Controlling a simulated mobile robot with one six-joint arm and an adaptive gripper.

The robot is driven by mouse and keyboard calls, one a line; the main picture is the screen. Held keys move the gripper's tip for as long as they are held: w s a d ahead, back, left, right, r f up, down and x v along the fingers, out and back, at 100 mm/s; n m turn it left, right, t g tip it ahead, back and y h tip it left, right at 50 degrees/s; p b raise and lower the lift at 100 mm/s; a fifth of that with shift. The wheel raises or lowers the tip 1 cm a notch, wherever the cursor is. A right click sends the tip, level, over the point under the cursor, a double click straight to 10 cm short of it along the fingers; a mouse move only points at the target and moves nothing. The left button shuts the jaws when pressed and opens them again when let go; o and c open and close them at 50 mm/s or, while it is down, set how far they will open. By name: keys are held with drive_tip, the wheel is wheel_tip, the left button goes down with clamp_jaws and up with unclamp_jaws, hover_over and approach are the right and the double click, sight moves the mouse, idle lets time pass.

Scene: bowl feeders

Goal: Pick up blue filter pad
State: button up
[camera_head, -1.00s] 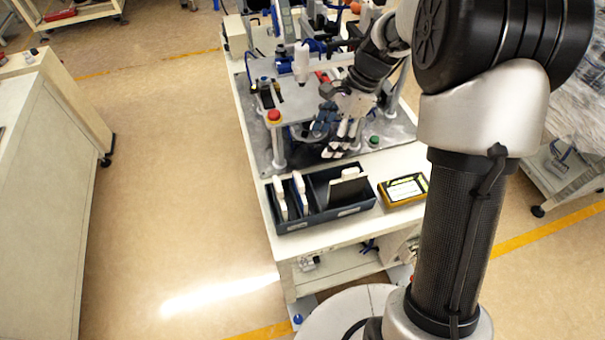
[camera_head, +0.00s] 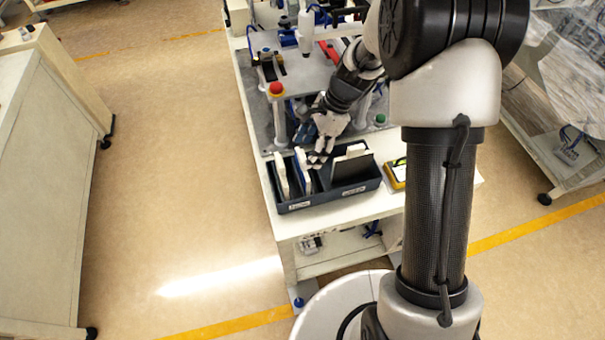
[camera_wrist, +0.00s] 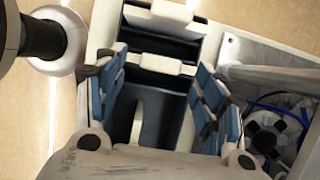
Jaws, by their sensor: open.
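The dark blue bin (camera_head: 300,205) holds upright pads in its compartments. A white-topped pad with a blue side (camera_head: 303,178) stands in its left half; I take this for the blue filter pad. My gripper (camera_head: 316,160) is open just above and behind it. In the wrist view my gripper (camera_wrist: 158,85) has its blue-padded fingers spread on both sides of the bin, with nothing held. A white pad top (camera_wrist: 167,64) shows between the fingertips, apart from both. Its blue face cannot be made out there.
Another white pad (camera_head: 281,178) stands at the bin's left end, and a dark plate (camera_head: 352,171) on the right. A yellow device (camera_head: 397,174) lies right of the bin. A fixture with a red button (camera_head: 276,90) stands behind.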

sight(305, 156)
drive_tip(key=b+x, duration=0.1)
drive_tip(key=x, duration=0.2)
drive_tip(key=shift+f, duration=0.25)
drive_tip(key=shift+r, duration=0.1)
drive_tip(key=c, duration=1.2)
drive_tip(key=shift+o, duration=0.2)
